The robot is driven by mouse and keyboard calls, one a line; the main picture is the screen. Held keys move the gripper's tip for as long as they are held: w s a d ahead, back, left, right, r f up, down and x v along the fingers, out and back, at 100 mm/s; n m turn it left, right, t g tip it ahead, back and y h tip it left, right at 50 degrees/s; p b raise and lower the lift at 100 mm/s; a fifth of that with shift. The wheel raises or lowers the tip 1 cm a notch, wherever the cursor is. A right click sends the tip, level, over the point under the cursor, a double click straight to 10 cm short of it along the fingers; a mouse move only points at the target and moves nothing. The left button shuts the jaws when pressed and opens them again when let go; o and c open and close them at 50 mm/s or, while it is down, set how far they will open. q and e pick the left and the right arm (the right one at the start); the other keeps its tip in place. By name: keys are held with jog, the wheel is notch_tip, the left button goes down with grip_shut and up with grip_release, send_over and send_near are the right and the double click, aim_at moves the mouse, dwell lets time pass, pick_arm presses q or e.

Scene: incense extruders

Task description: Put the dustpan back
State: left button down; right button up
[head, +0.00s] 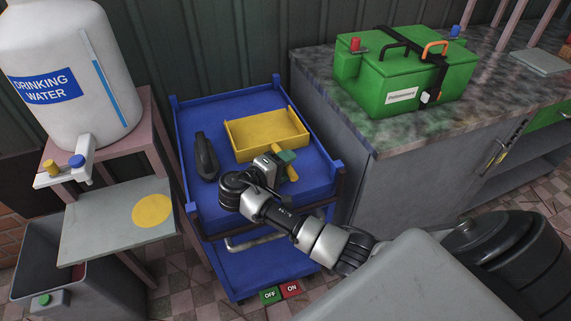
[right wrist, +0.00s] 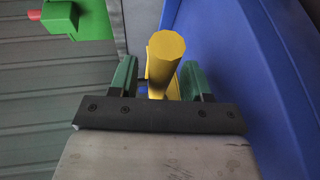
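The yellow dustpan (head: 268,132) lies on the top shelf of the blue cart (head: 222,208), its tray toward the back and its handle (head: 292,174) toward the front. My right gripper (head: 284,158) is over the cart at the handle. In the right wrist view, the yellow handle (right wrist: 165,55) stands between the two green fingers (right wrist: 160,82). A gap shows on its left side; contact on the right side cannot be told. The fingers look open around it. My left gripper is not in view.
A dark brush-like object (head: 206,158) lies left of the dustpan on the cart. The cart has raised edges and corner posts. A water dispenser (head: 75,75) stands at left, and a green box (head: 400,75) sits on the stone counter (head: 400,135) at right.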

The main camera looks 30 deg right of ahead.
jog(key=shift+r, duration=0.1)
jog(key=v, duration=1.2)
jog(key=shift+r, duration=0.1)
